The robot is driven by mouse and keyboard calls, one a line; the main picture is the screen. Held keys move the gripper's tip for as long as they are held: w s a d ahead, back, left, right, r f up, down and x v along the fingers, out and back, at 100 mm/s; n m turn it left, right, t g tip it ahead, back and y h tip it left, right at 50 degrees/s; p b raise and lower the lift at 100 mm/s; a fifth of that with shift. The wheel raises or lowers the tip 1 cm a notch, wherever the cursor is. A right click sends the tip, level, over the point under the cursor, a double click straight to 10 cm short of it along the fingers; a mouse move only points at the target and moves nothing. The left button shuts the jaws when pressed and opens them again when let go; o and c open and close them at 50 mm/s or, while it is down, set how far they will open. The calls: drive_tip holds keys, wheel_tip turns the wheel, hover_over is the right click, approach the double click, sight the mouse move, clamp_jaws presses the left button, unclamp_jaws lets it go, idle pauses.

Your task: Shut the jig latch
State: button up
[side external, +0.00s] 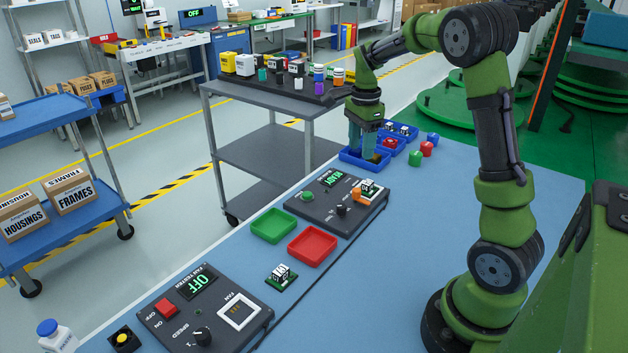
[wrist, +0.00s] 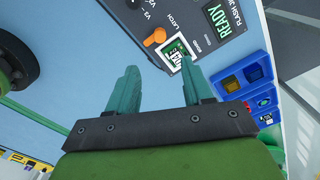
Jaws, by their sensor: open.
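The jig (side external: 372,188) sits on the dark flash panel (side external: 336,202), with a small circuit board in it. The orange latch (side external: 361,198) is at the jig's side; I cannot tell for sure whether it is open or shut. In the wrist view the latch (wrist: 155,37) lies beside the jig (wrist: 177,53), next to the printed word LATCH. My gripper (side external: 362,150) is over the blue bins behind the panel, pointing down. Its teal fingers show spread and empty in the wrist view (wrist: 160,68), apart from the latch.
The panel's display (side external: 331,178) reads READY. Blue bins (side external: 365,163) with small parts lie under and beside my gripper. Green (side external: 273,225) and red (side external: 312,246) trays lie in front, near a loose board (side external: 281,277).

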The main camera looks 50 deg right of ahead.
sight(357, 190)
wheel_tip(357, 190, down, 12)
drive_tip(key=shift+f, duration=0.25)
clamp_jaws()
idle(0.3)
